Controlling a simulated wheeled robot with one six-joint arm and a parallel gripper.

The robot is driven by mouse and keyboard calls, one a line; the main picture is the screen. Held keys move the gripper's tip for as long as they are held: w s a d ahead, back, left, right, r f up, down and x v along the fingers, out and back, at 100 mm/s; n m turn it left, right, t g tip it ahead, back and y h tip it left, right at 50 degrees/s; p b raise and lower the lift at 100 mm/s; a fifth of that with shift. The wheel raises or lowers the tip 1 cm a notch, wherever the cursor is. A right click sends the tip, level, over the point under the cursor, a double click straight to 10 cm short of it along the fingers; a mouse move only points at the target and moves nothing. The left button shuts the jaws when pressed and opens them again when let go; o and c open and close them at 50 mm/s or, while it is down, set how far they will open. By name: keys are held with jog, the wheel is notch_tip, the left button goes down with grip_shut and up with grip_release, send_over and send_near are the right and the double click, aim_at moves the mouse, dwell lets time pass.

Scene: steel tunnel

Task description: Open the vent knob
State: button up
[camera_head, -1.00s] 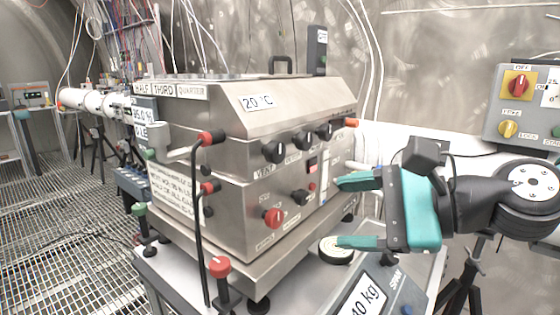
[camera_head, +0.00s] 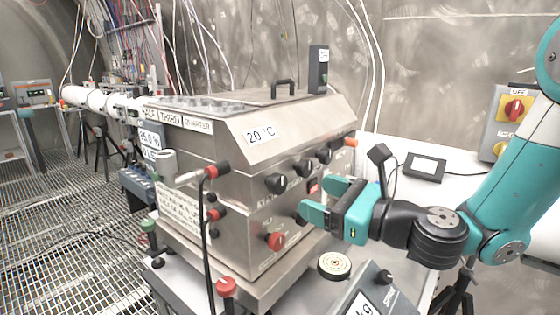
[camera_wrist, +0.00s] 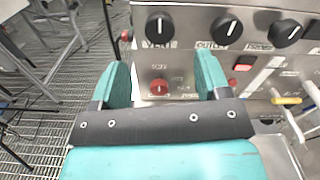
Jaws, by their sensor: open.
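The vent knob (camera_head: 276,183) is the leftmost black knob in the upper row on the front of a steel box. In the wrist view, the vent knob (camera_wrist: 160,28) has a white pointer line standing about upright, with a partly readable "VENT" label below it. My gripper (camera_head: 322,198) is open and empty in front of the panel, to the right of the vent knob in the head view. In the wrist view, my gripper's fingers (camera_wrist: 162,72) point at the panel, with the vent knob above and between them. They look apart from the knob.
Two more black knobs (camera_wrist: 227,30) (camera_wrist: 288,33) continue the row. A red knob (camera_head: 275,241) sits lower on the panel. A black hose with red fittings (camera_head: 207,235) runs up the box's left corner. A round dial (camera_head: 334,265) and a scale (camera_head: 372,296) are below my gripper.

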aim_at(282, 184)
jog(key=p+x, duration=0.3)
jog(key=x, duration=0.5)
jog(key=shift+a+r, duration=0.1)
jog(key=shift+r, duration=0.05)
jog(key=shift+w+a+p, duration=0.35)
jog(key=shift+w+a, duration=0.05)
jog(key=shift+a, duration=0.05)
jog(key=c, duration=0.9)
